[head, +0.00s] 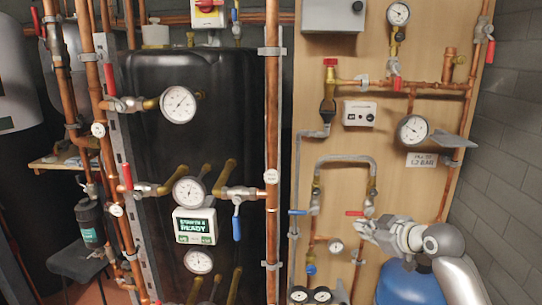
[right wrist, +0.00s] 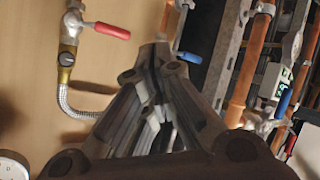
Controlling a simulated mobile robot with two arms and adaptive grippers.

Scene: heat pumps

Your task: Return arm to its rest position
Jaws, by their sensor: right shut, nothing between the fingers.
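My right gripper (head: 368,230) is at the lower right of the head view, in front of the wooden board, with my arm coming in from the lower right. It is shut and empty. In the right wrist view its closed fingers (right wrist: 158,110) fill the lower middle. In the head view the gripper is close to a red-handled valve (head: 357,213); I cannot tell whether they touch. In the right wrist view a red valve handle (right wrist: 112,31) is at the upper left, apart from the fingers. My left gripper is not in view.
The wooden board (head: 440,190) carries copper pipes, gauges and a blue-handled valve (head: 298,212). A black tank (head: 150,130) with gauges and a display (head: 195,226) stands at the left. A blue vessel (head: 405,285) is below my right arm. A grey brick wall (head: 505,130) closes the right side.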

